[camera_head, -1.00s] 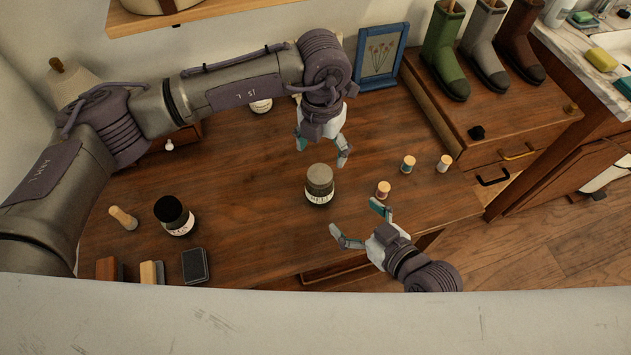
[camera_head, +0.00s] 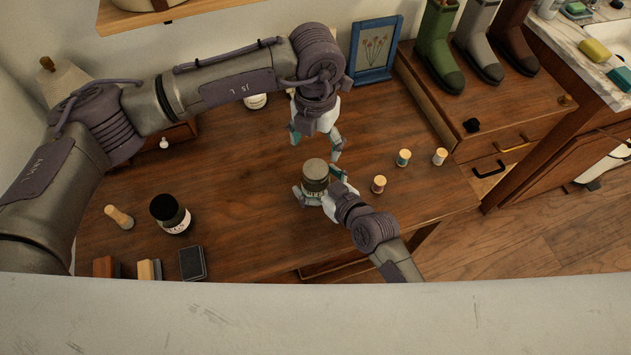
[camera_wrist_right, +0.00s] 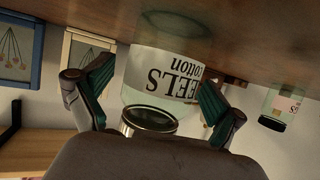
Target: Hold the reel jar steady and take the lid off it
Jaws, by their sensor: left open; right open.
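The reel jar (camera_head: 316,191) stands upright on the wooden table with its grey-brown lid (camera_head: 315,168) on. The right wrist view shows the jar upside down, with its white label (camera_wrist_right: 168,76) and lid rim (camera_wrist_right: 148,121). My right gripper (camera_head: 317,186) is open, its fingers on either side of the jar body; the wrist view shows the fingers (camera_wrist_right: 152,97) apart, and I cannot tell whether they touch the glass. My left gripper (camera_head: 316,148) is open and empty just behind and above the lid, fingers pointing down.
Several thread spools, one pinkish (camera_head: 379,184), stand right of the jar. A blue picture frame (camera_head: 375,50) stands behind. The table between is clear.

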